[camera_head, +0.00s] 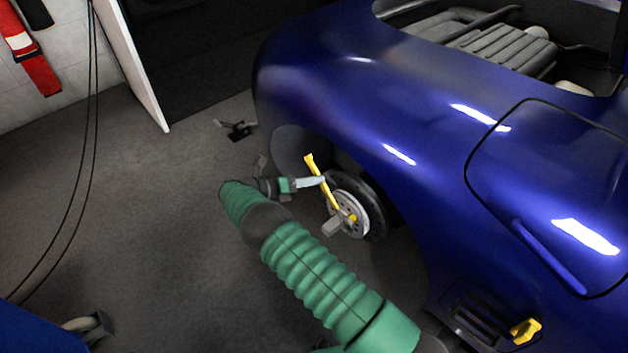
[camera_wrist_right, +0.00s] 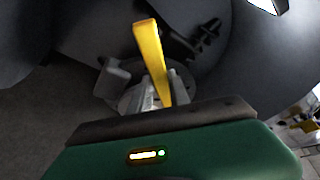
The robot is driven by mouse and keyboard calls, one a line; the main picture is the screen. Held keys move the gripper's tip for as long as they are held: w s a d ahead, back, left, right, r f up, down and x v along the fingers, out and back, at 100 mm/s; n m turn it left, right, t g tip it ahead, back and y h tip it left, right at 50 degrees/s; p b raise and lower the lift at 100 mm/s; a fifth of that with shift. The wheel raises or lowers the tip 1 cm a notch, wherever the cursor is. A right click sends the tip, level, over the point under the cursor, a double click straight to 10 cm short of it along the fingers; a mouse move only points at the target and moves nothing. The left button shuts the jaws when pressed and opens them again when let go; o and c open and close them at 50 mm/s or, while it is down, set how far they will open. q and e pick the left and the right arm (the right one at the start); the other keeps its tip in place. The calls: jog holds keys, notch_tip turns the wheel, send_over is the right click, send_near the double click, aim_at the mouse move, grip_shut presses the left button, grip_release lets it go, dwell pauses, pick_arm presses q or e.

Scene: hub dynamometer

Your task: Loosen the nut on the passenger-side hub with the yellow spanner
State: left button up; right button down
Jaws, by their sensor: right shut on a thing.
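The yellow spanner (camera_head: 331,198) slants across the hub (camera_head: 350,215) in the wheel arch of the blue car. Its lower end is at the middle of the hub, over the nut, which I cannot make out. Its upper end sticks up free to the left. My right gripper (camera_head: 322,181) is shut on the spanner's shaft, a little above the hub face. In the right wrist view the spanner (camera_wrist_right: 151,60) rises between the fingers, with the hub (camera_wrist_right: 130,98) behind. My left gripper is not in view.
The blue car body (camera_head: 380,110) overhangs the hub on the right. A black stand with a yellow part (camera_head: 525,330) is at the lower right. Dark cables (camera_head: 88,130) hang at the left.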

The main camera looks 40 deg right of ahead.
jog(key=shift+s+a, duration=0.15)
jog(key=shift+a, duration=2.05)
